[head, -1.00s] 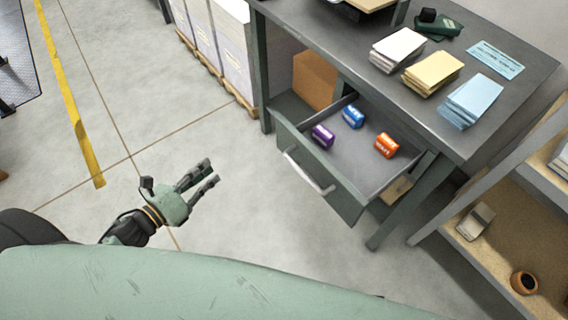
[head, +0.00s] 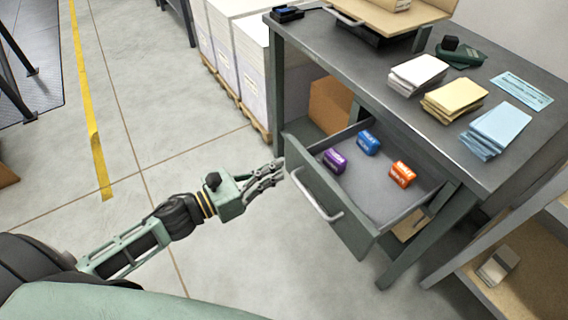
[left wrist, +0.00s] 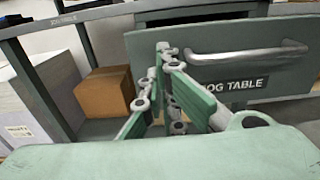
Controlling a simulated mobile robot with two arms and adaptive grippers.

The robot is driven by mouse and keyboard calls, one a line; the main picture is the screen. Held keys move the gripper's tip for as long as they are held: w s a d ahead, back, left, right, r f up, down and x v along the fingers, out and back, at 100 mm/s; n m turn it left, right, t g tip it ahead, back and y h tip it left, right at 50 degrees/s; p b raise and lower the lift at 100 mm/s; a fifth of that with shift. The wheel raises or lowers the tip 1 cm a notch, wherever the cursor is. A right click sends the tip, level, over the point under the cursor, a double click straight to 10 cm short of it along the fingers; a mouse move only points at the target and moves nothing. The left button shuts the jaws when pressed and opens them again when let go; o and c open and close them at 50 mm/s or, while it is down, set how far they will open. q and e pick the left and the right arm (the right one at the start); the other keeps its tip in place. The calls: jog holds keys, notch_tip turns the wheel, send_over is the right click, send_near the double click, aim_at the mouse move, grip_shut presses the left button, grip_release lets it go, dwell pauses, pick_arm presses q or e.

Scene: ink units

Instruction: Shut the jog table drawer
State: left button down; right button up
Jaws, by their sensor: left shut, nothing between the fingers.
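The jog table drawer (head: 328,217) is pulled out from under the grey-green table (head: 446,131). It holds a purple (head: 335,160), a blue (head: 368,142) and an orange (head: 402,174) ink unit. My left gripper (head: 280,173) is shut and empty, at the left end of the drawer front. In the left wrist view the shut fingers (left wrist: 163,50) overlap the left part of the drawer front (left wrist: 222,45), with its metal handle (left wrist: 246,52) and "JOG TABLE" label to the right. I cannot tell whether they touch it. My right gripper is not in view.
Paper stacks, white (head: 417,74), yellow (head: 454,97) and blue (head: 497,130), lie on the table top. A cardboard box (head: 330,104) sits on the shelf below. Pallets of paper (head: 265,80) stand behind. A shelf unit (head: 520,290) stands at the right. Floor left of the drawer is clear.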

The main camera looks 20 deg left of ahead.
aim_at(295, 160)
pick_arm(q)
jog(key=shift+x, duration=1.55)
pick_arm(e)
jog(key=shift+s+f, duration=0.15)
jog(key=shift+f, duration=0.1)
